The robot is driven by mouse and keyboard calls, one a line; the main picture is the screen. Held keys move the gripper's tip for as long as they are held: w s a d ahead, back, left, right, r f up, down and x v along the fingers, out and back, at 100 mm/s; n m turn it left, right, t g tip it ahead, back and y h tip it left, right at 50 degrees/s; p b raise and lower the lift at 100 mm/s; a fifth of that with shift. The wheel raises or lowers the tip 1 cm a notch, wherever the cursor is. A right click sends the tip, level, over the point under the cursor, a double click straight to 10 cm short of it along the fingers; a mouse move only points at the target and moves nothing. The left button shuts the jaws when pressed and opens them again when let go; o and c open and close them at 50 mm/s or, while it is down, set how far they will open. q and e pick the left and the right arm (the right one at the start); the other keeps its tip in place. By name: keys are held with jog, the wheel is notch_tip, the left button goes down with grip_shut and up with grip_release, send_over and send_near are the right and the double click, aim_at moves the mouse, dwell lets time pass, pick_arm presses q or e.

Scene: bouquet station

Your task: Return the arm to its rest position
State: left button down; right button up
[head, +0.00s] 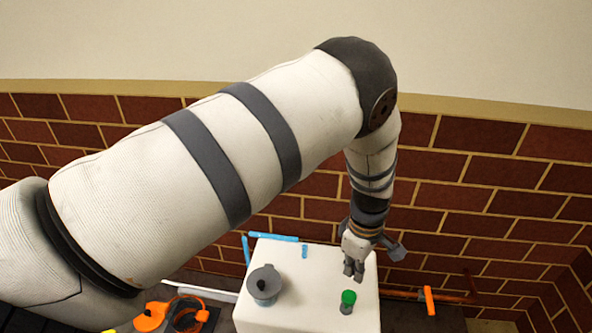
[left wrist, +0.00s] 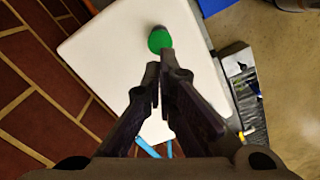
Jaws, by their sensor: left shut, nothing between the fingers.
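My left arm (head: 250,130) comes in from the left, bends at a dark elbow and hangs down over a white block-like stand. My left gripper (head: 353,268) is above the top of the white stand (head: 300,290). It is shut with nothing between its fingers; the closed fingers also show in the left wrist view (left wrist: 160,78). A small green-topped object (head: 348,298) stands on the white top just below the fingertips in the head view, apart from them as far as I can tell. It shows beyond the fingertips in the left wrist view (left wrist: 158,39). My right gripper is not in view.
Orange items (head: 152,317) are at lower left, an orange piece (head: 428,300) at right. A brick wall (head: 470,190) stands behind.

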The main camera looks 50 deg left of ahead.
pick_arm(q)
notch_tip(320, 180, up, 2)
jog(key=shift+r+p, duration=0.25)
jog(key=shift+p, duration=0.05)
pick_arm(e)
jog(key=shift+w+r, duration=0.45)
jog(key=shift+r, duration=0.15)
pick_arm(q)
jog(key=s+a+f+m+g+p, duration=0.1)
jog(key=s+f+m+p, duration=0.3)
jog(key=s, duration=0.7)
jog(key=s+a+f+m+g, duration=0.1)
jog(key=s+m, duration=0.4)
jog(key=s, duration=0.6)
jog(key=s+d+r+m+p, duration=0.1)
jog(key=s+r+m, duration=0.2)
jog(key=s, duration=0.7)
jog(key=s+d+r+m+p, duration=0.1)
jog(key=s+d+r+m, duration=0.1)
jog(key=s+m, duration=0.5)
jog(key=s+r, duration=0.1)
jog(key=s, duration=0.2)
jog(key=shift+s+d+r+p, duration=0.15)
jog(key=shift+p, duration=0.2)
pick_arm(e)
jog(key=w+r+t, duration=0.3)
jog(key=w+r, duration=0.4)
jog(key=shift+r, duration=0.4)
